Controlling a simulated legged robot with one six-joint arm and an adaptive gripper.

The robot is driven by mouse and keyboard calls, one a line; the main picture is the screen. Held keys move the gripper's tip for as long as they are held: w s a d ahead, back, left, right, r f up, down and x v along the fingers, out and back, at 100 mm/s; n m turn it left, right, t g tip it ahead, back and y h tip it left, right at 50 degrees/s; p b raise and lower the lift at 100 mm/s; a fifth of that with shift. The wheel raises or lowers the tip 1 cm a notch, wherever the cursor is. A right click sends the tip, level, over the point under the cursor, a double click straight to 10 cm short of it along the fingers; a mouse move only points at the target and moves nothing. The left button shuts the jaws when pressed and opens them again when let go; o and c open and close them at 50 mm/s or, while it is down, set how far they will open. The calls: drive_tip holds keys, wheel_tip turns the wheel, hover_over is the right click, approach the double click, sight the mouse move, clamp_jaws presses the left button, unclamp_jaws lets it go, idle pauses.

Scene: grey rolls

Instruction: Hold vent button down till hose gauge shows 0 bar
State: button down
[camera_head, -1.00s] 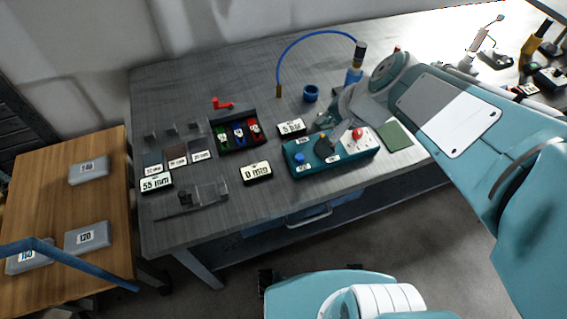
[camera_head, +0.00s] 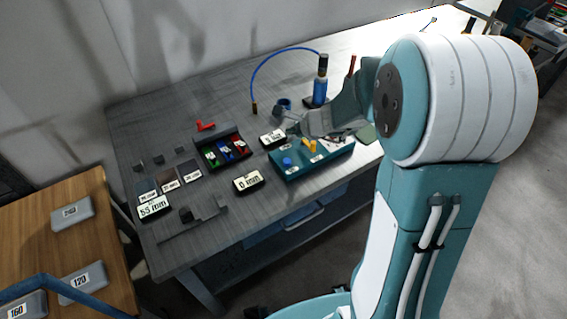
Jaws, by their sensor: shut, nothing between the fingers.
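A teal control box (camera_head: 318,168) sits near the front edge of the grey bench. It carries a blue button (camera_head: 287,162) at its left and a yellow part (camera_head: 309,146) farther back. The red button is hidden behind my arm. A small white-faced readout (camera_head: 272,138) stands behind the box; its digits are too small to read surely. My gripper (camera_head: 296,128) is shut and empty, above the back of the box beside the readout, with no clear contact.
A readout of 0 mm (camera_head: 248,181) stands left of the box, and one of 55 mm (camera_head: 154,207) farther left. A tray (camera_head: 243,157) holds coloured pieces. A wooden table (camera_head: 35,235) is at left.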

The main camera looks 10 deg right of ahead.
sight(289, 161)
wheel_tip(289, 161, down, 8)
drive_tip(key=shift+r, duration=0.2)
drive_tip(key=shift+f, duration=0.35)
drive_tip(key=shift+a+f, duration=0.2)
drive_tip(key=shift+a, duration=0.2)
drive_tip(key=shift+d, duration=0.25)
drive_tip(key=shift+a, duration=0.15)
idle(0.4)
drive_tip(key=shift+f, duration=0.15)
idle(0.3)
drive_tip(key=shift+f, duration=0.2)
